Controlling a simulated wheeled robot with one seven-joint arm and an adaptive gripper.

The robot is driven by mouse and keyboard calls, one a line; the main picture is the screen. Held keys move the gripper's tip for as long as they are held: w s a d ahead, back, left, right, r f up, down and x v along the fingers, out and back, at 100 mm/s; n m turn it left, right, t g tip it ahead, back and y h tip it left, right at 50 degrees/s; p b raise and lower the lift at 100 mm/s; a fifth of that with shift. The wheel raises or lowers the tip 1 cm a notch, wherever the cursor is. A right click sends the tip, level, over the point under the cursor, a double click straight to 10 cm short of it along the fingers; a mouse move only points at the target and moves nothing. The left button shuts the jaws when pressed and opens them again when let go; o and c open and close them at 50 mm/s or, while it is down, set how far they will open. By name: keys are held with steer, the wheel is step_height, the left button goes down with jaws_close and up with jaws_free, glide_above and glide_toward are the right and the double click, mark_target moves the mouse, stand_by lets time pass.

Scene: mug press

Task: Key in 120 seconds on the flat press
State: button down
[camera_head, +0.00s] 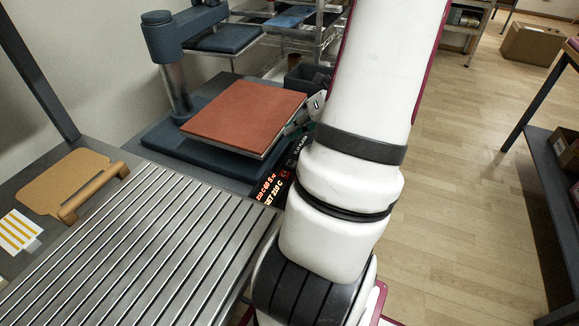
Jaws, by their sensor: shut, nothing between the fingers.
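The flat press (142,145) stands on the grey bench, with a dark blue base and a tilted red-brown pad (245,115). Its dark blue upper plate (226,39) is swung back on a silver post, clear of the pad. A small panel with glowing orange-red characters (269,191) sits at the press's front right. Its upper line looks like 210 C 60 S, but the text is small and partly covered. My gripper (306,114) shows only in part beside the pad's right edge, above the panel, shut and empty. My arm hides the rest, and the keys cannot be made out.
A slatted metal surface (140,255) fills the front left. A tan board (62,180), a wooden roller-like bar (94,192) and a yellow-striped white piece (18,232) lie left. Wire shelving (321,38) stands behind. Open wooden floor lies right, before a dark table.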

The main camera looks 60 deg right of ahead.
step_height(320, 180, down, 5)
steer(key=b, duration=0.4)
steer(key=shift+f+b, duration=0.4)
steer(key=shift+f, duration=0.25)
steer(key=shift+f, duration=0.1)
stand_by(0.7)
steer(key=shift+f, duration=0.3)
steer(key=shift+f+b, duration=0.3)
steer(key=shift+f, duration=0.15)
stand_by(0.7)
steer(key=shift+r, duration=0.15)
steer(key=shift+r+p, duration=0.75)
steer(key=shift+p, duration=0.25)
steer(key=shift+r, duration=0.1)
